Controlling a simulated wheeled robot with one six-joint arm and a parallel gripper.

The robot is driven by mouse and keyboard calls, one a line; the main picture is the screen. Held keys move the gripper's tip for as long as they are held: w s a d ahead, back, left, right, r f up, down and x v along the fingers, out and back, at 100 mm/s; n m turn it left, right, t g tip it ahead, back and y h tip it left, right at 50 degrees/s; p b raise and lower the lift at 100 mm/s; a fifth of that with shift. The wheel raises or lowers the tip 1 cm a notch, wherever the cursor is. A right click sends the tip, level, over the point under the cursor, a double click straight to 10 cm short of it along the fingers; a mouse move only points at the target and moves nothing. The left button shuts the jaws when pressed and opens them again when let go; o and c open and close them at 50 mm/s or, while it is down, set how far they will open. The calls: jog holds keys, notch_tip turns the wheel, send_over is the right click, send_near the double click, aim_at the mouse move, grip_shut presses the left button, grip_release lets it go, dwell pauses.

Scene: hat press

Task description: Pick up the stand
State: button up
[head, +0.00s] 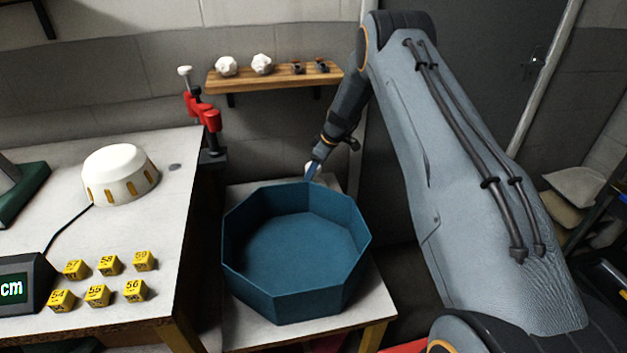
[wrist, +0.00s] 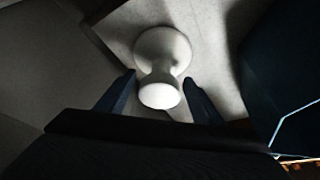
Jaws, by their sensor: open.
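The stand (wrist: 161,52) is a pale, waisted piece with a round base and a round top, seen from above in the wrist view. It stands on a light table top. My gripper (wrist: 158,92) is open, with one dark finger on each side of the stand's near end. I cannot tell whether either finger touches it. In the head view my gripper (head: 312,170) points down behind the blue octagonal bin, and only a small pale bit of the stand (head: 308,166) shows beside the fingers.
The empty blue octagonal bin (head: 335,290) stands close in front of my gripper. A wooden shelf (head: 245,82) with small white and dark items hangs on the wall behind. A red clamp (head: 211,120) is at the left. A table (head: 150,215) holds a white round device and several yellow numbered cubes.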

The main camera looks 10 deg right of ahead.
jog(key=shift+a+f, duration=0.1)
jog(key=shift+f, duration=0.2)
jog(key=shift+c, duration=0.2)
jog(key=c, duration=1)
jog(key=shift+r, duration=0.15)
